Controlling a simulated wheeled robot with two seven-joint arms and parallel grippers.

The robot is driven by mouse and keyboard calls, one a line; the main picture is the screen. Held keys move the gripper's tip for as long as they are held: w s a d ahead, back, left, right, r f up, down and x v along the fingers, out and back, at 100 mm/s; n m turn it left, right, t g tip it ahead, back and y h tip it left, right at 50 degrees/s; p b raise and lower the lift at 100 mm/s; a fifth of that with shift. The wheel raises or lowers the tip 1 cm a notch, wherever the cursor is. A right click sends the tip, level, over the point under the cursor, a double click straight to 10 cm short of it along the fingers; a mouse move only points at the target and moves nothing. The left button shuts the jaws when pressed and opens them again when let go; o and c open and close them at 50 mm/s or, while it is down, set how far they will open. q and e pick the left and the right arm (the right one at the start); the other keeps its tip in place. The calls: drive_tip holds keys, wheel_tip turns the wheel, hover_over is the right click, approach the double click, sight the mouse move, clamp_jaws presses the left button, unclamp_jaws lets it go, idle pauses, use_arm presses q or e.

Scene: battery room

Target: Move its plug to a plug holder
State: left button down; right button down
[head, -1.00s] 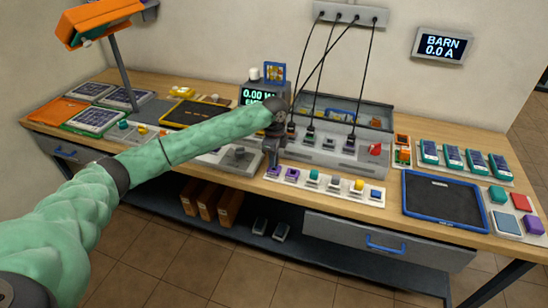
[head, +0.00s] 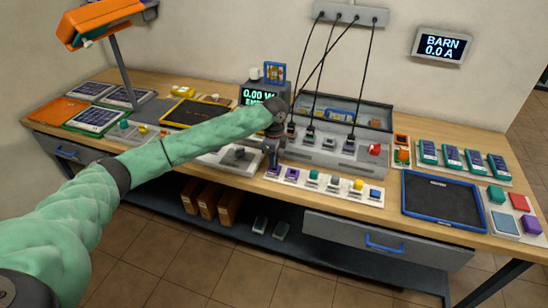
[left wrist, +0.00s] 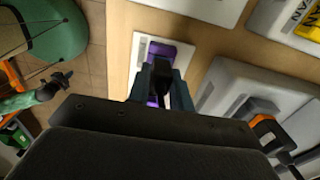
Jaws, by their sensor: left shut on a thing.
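My left gripper (head: 272,160) points down at the left end of a row of small coloured blocks on white plates at the table's front. It is shut on a dark, narrow thing (left wrist: 161,75), apparently a plug, right over a purple block (left wrist: 158,50) on a white plate. I cannot tell whether the dark thing is seated in the purple block. Several dark plugs (head: 350,144) stand in the grey socket box (head: 325,158) behind, with black cords up to a white wall panel (head: 345,14). One cord slants down behind my left wrist. My right gripper is not in view.
A red knob (head: 375,149) sits on the socket box's right end. To the right are a black mat with a blue rim (head: 440,198) and green devices (head: 451,157). A display (head: 263,95) stands behind my wrist. Solar panels lie far left.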

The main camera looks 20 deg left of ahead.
use_arm(q)
drive_tip(key=shift+f, duration=0.6)
drive_tip(key=c, duration=1.5)
unclamp_jaws()
drive_tip(key=shift+c, duration=0.2)
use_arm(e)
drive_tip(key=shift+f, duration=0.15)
